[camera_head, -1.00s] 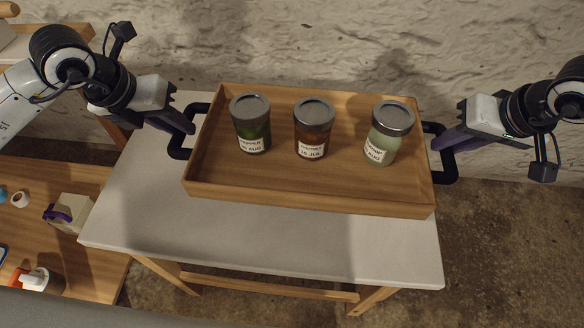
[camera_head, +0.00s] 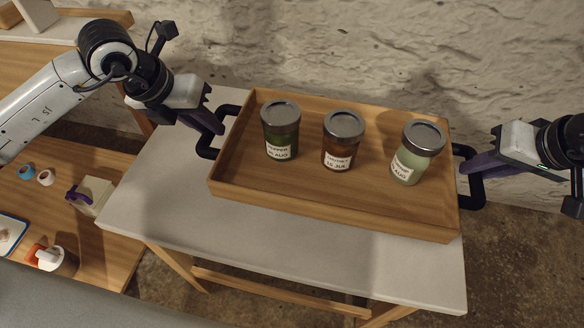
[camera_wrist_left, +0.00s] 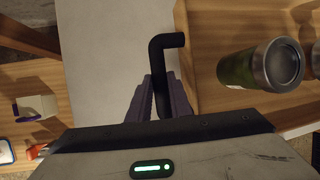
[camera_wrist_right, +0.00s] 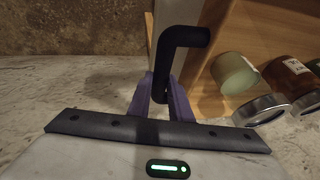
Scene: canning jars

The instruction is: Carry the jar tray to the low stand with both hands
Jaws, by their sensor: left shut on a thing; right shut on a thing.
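The wooden jar tray (camera_head: 330,212) is over the white-topped stand (camera_head: 180,180); I cannot tell whether it touches the top. Three lidded jars stand upright in it: a dark green jar (camera_head: 281,135), a brown jar (camera_head: 340,145) and a pale green jar (camera_head: 412,160). My left gripper (camera_head: 216,127) is shut on the tray's left black handle (camera_wrist_left: 160,75). My right gripper (camera_head: 468,165) is shut on the right black handle (camera_wrist_right: 165,60). Both wrist views show the purple fingers around the handles. The tray's underside is hidden.
A rough pale wall (camera_head: 350,50) rises behind the stand. Bare floor (camera_head: 515,270) shows at the right.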

